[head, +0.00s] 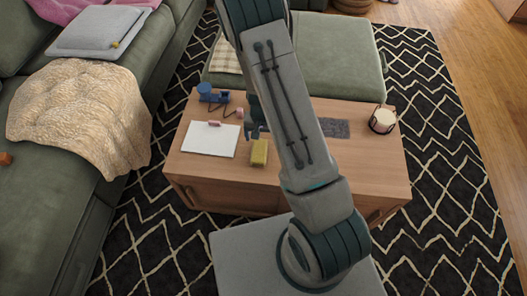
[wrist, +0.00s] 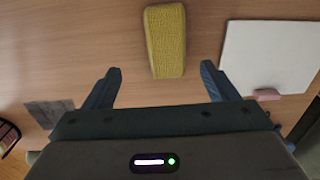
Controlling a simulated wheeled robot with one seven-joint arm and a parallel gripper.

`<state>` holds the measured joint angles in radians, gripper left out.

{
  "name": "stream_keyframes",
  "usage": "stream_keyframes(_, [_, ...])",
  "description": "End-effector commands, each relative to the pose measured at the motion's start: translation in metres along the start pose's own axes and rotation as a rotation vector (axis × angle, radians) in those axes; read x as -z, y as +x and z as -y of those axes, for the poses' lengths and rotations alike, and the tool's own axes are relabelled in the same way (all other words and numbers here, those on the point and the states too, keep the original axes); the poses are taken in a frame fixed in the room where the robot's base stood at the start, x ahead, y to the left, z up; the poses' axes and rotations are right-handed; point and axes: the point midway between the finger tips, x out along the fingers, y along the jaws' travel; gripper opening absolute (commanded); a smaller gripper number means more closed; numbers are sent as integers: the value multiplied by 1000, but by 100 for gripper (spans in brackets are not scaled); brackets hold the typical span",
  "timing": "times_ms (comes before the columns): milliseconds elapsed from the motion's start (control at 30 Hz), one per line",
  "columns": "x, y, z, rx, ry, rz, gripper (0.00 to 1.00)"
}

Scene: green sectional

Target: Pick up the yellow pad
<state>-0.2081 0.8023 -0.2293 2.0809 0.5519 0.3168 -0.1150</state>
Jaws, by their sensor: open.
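The yellow pad (head: 259,152) is a small, textured yellow block lying on the wooden coffee table, right of a white sheet in the head view. In the wrist view the yellow pad (wrist: 165,41) lies ahead of the fingertips, its near end roughly between the two finger lines. My gripper (wrist: 160,72) is open with nothing between its fingers. In the head view my gripper (head: 256,132) is partly hidden by my arm, just behind the pad. I cannot tell its exact height above the table.
The coffee table (head: 225,171) also holds a white sheet (head: 210,139) with a pink eraser-like block (wrist: 267,95) at its edge, a blue object (head: 212,94), a dark grey mat (head: 334,128) and a candle jar (head: 383,120). A green sofa (head: 50,190) stands left.

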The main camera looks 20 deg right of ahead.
Motion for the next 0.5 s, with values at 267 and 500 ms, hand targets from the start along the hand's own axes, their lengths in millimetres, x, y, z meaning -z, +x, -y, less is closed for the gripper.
stream_keyframes(267, [-1,36,1,0,-3,1,80])
stream_keyframes(500, [-4,64,3,-1,-1,3,80])
